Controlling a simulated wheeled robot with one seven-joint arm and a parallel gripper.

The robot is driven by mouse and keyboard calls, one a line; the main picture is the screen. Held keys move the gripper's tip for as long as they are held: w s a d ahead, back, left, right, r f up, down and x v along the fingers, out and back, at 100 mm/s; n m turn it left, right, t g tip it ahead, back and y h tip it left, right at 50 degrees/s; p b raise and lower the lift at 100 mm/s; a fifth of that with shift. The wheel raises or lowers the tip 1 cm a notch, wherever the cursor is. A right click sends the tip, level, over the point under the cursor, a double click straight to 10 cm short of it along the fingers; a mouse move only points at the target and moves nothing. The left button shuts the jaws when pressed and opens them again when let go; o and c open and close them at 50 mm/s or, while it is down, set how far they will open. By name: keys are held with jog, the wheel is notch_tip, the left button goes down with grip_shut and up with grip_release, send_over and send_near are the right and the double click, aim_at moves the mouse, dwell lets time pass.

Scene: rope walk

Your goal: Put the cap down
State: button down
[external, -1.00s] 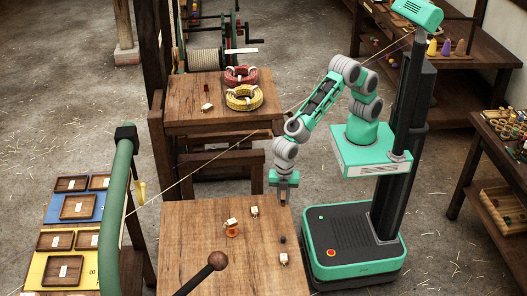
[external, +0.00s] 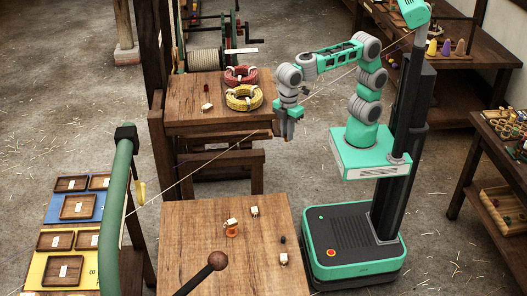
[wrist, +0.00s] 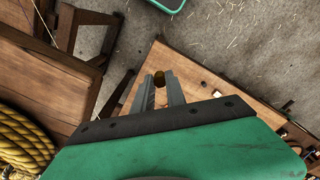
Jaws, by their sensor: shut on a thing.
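My gripper (external: 288,134) hangs in the air with its fingers down, between the rear bench and my column. In the wrist view my gripper (wrist: 160,92) is shut on a small round amber-brown piece, which I take to be the cap (wrist: 159,77). Its shape is mostly hidden between the fingers, and I cannot make it out in the external view. The gripper is apart from both worktops and off to the right of the rear bench.
The near worktop (external: 190,250) carries an orange spool (external: 231,230), small cream pieces (external: 254,211) and a dark piece (external: 282,239). The rear bench (external: 185,118) holds red (external: 240,76) and yellow (external: 244,97) rope coils. A taut rope (external: 210,160) crosses near my gripper.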

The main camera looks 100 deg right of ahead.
jog(key=d+r+m, duration=0.6)
jog(key=d+r, duration=0.2)
jog(key=r, duration=0.5)
jog(key=s+d+r+m+p, duration=0.1)
jog(key=s+d+r+m, duration=0.25)
jog(key=d, duration=0.45)
jog(key=s+d+r+m+p, duration=0.1)
jog(key=s+d+r+m, duration=0.1)
jog(key=s+d+r, duration=0.45)
jog(key=w+d+f+p, duration=0.1)
jog(key=w+f, duration=0.2)
jog(key=w, duration=0.2)
jog(key=w+d+f+p, duration=0.1)
jog(key=w+f, duration=0.3)
jog(key=w, duration=0.1)
jog(key=w+d+f+p, duration=0.1)
jog(key=w+f, duration=0.3)
jog(key=w, duration=0.1)
jog(key=f, duration=0.1)
jog(key=f+p, duration=0.1)
jog(key=f, duration=0.1)
jog(key=shift+w+d+f, duration=0.1)
jog(key=shift+w+f, duration=0.1)
jog(key=shift+f, duration=0.15)
